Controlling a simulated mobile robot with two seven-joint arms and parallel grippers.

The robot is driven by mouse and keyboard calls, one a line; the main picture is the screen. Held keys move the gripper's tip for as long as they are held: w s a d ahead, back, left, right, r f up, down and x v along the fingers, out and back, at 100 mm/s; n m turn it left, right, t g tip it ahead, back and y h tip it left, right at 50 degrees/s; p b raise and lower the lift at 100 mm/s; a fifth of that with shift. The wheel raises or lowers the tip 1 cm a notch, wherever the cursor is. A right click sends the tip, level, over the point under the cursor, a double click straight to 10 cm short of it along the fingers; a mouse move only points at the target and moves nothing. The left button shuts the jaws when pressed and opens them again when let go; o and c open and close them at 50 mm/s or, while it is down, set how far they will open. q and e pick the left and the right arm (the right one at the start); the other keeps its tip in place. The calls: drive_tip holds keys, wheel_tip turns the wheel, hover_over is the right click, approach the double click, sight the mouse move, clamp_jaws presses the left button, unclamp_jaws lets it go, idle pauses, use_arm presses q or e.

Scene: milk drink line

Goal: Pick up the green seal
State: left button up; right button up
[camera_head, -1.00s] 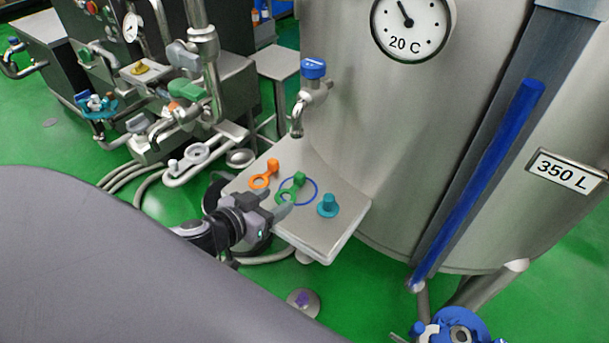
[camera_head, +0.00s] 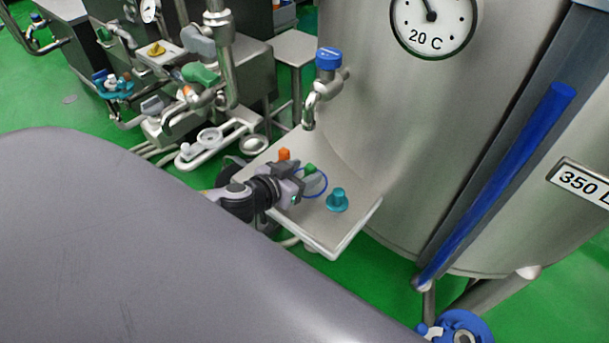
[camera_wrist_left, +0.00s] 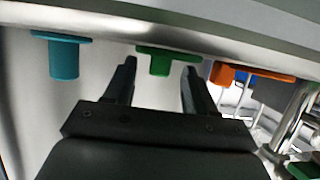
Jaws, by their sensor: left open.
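The green seal (camera_head: 309,169) lies on the small steel shelf (camera_head: 347,236) by the tank. My left gripper (camera_head: 311,179) is at the seal and hides most of it in the head view. In the left wrist view the green seal (camera_wrist_left: 161,60) shows between the two open fingertips of my left gripper (camera_wrist_left: 160,82), and I cannot tell whether they touch it. The blue ring (camera_head: 325,184) shows partly around the gripper tips. My right gripper is not in view.
A teal seal (camera_head: 338,200) stands on the shelf to the right, and an orange seal (camera_head: 284,155) behind the gripper to the left. Both show in the left wrist view, teal (camera_wrist_left: 64,57) left and orange (camera_wrist_left: 224,73) right. A blue-handled tap (camera_head: 329,60) overhangs the shelf.

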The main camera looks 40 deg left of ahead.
use_arm(q)
drive_tip(key=shift+w+f, duration=0.25)
drive_tip(key=shift+w, duration=0.35)
clamp_jaws()
